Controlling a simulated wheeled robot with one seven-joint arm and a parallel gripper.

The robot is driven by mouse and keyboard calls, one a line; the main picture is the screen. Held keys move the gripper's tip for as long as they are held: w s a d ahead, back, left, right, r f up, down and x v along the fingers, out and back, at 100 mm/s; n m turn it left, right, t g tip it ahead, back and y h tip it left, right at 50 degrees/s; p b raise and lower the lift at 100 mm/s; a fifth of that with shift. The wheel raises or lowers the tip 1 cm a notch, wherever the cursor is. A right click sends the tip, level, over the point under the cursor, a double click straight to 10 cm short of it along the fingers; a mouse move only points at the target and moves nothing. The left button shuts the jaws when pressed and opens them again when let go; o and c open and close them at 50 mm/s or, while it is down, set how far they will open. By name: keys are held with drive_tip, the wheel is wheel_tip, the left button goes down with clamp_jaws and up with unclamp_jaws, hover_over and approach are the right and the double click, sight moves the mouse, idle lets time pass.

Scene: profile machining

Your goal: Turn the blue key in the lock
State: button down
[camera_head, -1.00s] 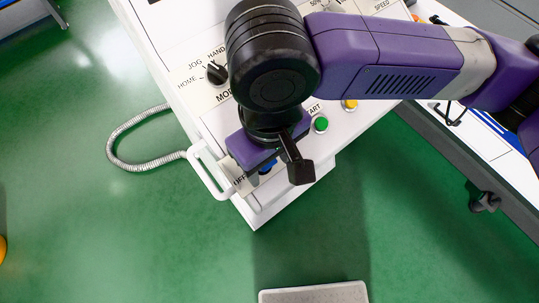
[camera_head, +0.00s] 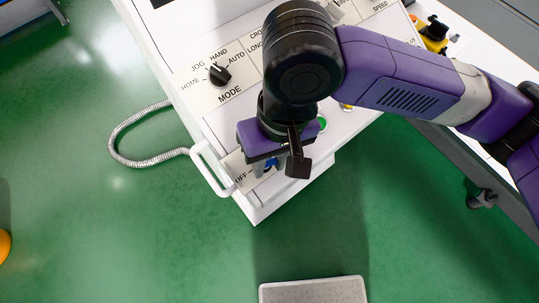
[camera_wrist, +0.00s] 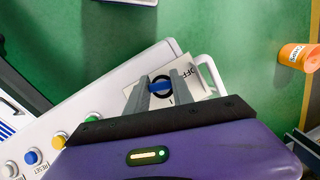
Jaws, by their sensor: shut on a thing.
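The blue key (camera_wrist: 160,86) sits in the lock on a pale label plate (camera_wrist: 192,82) marked OFF, at the corner of the white control panel. In the wrist view my gripper (camera_wrist: 158,90) has its two grey fingers on either side of the key, shut on it. In the head view my gripper (camera_head: 266,166) points down at the panel's lower corner, and only a bit of the blue key (camera_head: 271,164) shows beneath it. The lock body is mostly hidden by the fingers and key.
A white handle (camera_head: 212,170) stands out from the panel edge beside the lock. The black MODE knob (camera_head: 219,75) and a green button (camera_head: 321,123) are close by. Blue, yellow and white buttons line the panel in the wrist view. Green floor lies beyond.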

idle(0.3)
drive_tip(key=shift+r+m+y+p, duration=0.1)
drive_tip(key=shift+m+y+p, duration=0.5)
drive_tip(key=shift+m, duration=1)
drive_tip(key=shift+m+y+p, duration=0.75)
drive_tip(key=shift+m+y, duration=0.35)
drive_tip(key=shift+m, duration=0.4)
drive_tip(key=c, duration=1)
unclamp_jaws()
